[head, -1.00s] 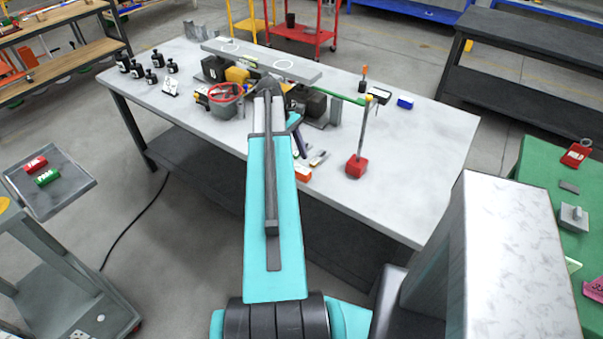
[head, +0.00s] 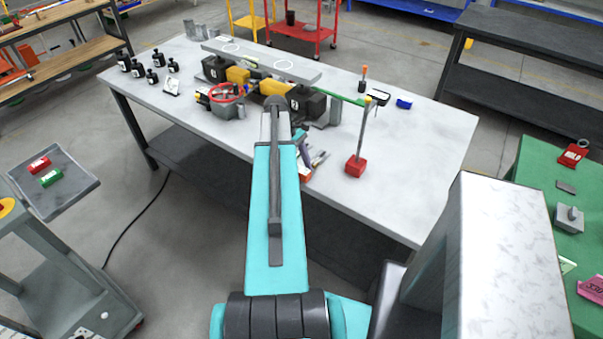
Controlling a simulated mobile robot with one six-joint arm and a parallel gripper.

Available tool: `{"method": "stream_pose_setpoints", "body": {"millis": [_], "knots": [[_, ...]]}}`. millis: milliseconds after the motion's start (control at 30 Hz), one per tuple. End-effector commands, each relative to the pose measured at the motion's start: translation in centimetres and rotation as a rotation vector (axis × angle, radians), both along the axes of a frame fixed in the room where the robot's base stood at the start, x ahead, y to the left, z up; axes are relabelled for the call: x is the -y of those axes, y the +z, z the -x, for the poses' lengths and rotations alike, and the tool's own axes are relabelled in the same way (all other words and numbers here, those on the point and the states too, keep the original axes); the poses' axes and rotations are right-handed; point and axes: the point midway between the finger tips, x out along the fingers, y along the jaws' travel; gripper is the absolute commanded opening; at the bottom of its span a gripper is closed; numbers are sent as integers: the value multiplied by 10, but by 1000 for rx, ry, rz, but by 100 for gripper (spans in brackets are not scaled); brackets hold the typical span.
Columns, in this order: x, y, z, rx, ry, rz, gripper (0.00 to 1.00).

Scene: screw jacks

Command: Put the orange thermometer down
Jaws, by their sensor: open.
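A small orange thing with a pale part (head: 305,173), which looks like the orange thermometer, lies at the near edge of the grey-white worktable (head: 420,170), just right of my teal forearm. It is small and partly covered. My gripper (head: 314,159) is at the end of the arm, close above or beside it; the forearm and wrist hide much of it. The jaws are open. I cannot tell whether they touch the orange thing.
Black screw jacks (head: 306,103) with yellow blocks stand under a long grey beam (head: 262,62). A post on a red base (head: 356,166) stands to the right. Black bottles (head: 137,69) stand at the left.

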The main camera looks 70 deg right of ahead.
Motion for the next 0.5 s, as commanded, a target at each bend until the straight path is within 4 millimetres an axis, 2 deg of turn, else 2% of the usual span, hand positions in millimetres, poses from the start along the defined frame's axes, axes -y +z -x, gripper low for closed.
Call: {"method": "stream_pose_setpoints", "body": {"millis": [300, 500], "knots": [[0, 0, 0, 0, 0, 0, 50], [0, 0, 0, 0, 0, 0, 16]]}}
